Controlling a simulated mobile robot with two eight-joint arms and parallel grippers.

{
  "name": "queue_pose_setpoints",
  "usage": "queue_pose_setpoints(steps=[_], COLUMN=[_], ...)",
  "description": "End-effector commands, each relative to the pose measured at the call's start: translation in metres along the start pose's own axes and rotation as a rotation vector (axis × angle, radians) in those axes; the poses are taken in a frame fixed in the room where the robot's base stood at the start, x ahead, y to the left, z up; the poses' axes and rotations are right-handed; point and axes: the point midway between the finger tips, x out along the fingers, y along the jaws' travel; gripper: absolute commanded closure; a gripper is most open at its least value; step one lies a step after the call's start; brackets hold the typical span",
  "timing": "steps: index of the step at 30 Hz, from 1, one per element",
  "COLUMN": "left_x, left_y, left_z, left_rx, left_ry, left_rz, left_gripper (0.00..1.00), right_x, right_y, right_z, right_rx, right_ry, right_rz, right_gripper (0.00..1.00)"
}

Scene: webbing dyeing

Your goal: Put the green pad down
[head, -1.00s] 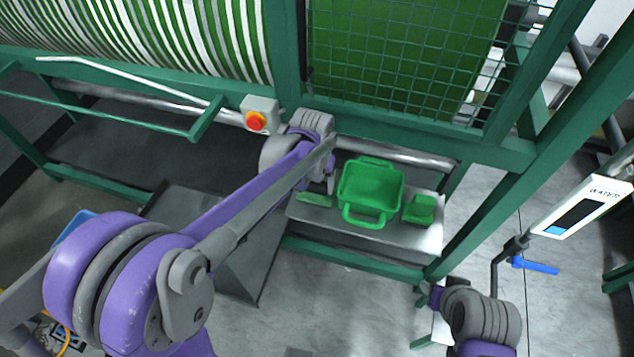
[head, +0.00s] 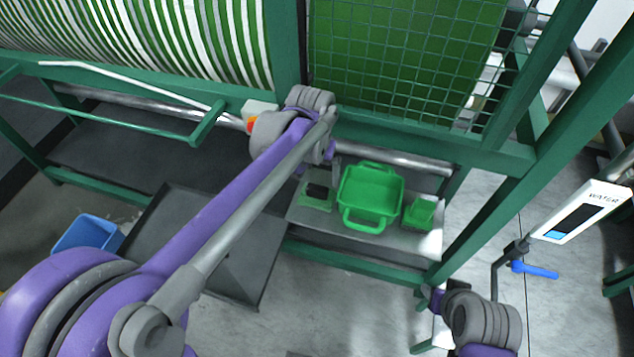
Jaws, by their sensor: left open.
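The green pad (head: 310,203) lies at the left end of the grey shelf, left of a green tub (head: 370,198). A dark patch shows at its middle; I cannot tell whether this is part of the pad or something on it. My left gripper (head: 335,172) is open, just above and right of the pad and close to the tub's left side. Its fingers are small and partly hidden behind my wrist. Part of my right arm shows at the lower right, but its gripper does not.
A small green container (head: 420,212) stands right of the tub. The shelf (head: 410,240) has a narrow bare front strip. Green frame bars and a mesh guard (head: 400,60) rise behind. A blue bin (head: 88,235) stands at left.

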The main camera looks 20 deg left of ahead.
Motion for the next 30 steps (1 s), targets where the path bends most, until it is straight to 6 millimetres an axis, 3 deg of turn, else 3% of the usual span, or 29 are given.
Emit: queue_pose_setpoints(steps=[6, 11, 14, 19, 24, 30], left_x=[-0.038, -0.049, -0.05, -0.041, -0.016, 0.012], left_y=[0.0, -0.001, -0.005, -0.019, -0.032, -0.038], left_z=[0.0, 0.003, 0.018, 0.075, 0.139, 0.185], left_rx=[0.0, -0.001, -0.004, -0.015, -0.025, -0.033], left_ry=[0.0, 0.004, 0.029, 0.131, 0.248, 0.34], left_rz=[0.0, 0.0, 0.001, 0.001, -0.004, -0.013], left_gripper=[0.0, 0.0, 0.0, 0.0, 0.0, 0.0], right_x=[-0.002, -0.002, -0.002, -0.002, -0.002, -0.002], right_y=[0.0, 0.0, 0.0, 0.0, 0.0, 0.0], right_z=[-0.002, -0.003, -0.003, -0.002, -0.002, -0.003], right_rx=[0.0, 0.0, 0.0, 0.0, 0.0, 0.0], right_ry=[0.002, 0.002, 0.002, 0.002, 0.002, 0.002], right_rz=[0.0, 0.0, 0.0, 0.0, 0.0, 0.0], right_gripper=[0.5, 0.5, 0.5, 0.5, 0.5, 0.5])
